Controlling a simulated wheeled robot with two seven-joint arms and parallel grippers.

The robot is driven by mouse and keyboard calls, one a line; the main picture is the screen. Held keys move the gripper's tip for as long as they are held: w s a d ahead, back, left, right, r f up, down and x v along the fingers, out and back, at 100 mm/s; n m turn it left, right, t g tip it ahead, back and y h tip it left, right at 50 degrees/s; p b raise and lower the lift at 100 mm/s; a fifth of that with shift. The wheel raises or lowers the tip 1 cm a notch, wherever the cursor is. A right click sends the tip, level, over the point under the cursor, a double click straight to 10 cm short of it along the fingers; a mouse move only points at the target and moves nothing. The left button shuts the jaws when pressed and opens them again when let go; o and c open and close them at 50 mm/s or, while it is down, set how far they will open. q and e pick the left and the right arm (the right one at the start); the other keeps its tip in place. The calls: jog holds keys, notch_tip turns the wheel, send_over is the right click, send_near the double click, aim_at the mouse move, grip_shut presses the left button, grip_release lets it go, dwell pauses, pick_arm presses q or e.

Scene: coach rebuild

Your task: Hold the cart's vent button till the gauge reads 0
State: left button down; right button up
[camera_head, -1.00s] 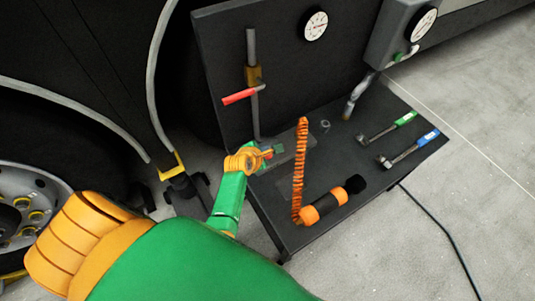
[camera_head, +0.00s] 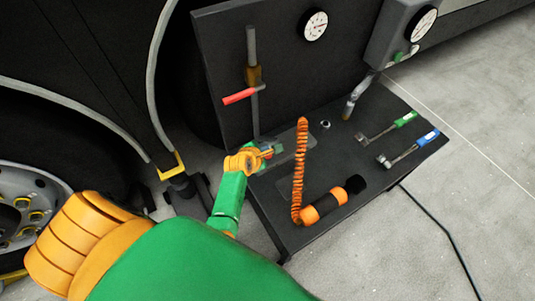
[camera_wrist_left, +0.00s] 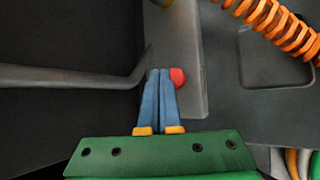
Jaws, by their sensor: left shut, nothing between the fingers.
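My left gripper (camera_head: 268,153) reaches over the left part of the dark cart (camera_head: 385,185). Its blue fingers, also in the left wrist view (camera_wrist_left: 160,75), are shut with nothing between them. A round red button (camera_wrist_left: 178,77) sits on a grey plate just right of the fingertips, partly covered by them; I cannot tell whether they touch. A white dial gauge (camera_head: 315,25) is on the cart's upright panel; its needle reading is too small to tell. My right gripper is not in view.
A red-handled valve (camera_head: 239,96) on a pipe rises behind my gripper. An orange coiled hose (camera_head: 299,170) and an orange-black cylinder (camera_head: 324,206) lie to the right, then two wrenches. A second gauge (camera_head: 423,24) is on a grey box. Floor at right is mostly clear.

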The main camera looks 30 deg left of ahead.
pick_arm(q)
jog(key=shift+f, duration=0.1)
jog(key=shift+f, duration=0.3)
jog(key=shift+f+b, duration=0.55)
dwell(0.8)
jog(key=shift+r, duration=0.1)
dwell(3.2)
jog(key=shift+r+p, duration=0.85)
jog(key=shift+p, duration=0.3)
notch_tip(320, 180, up, 5)
jog(key=p, duration=0.5)
jog(key=shift+r+p, duration=0.15)
jog(key=shift+p, duration=0.25)
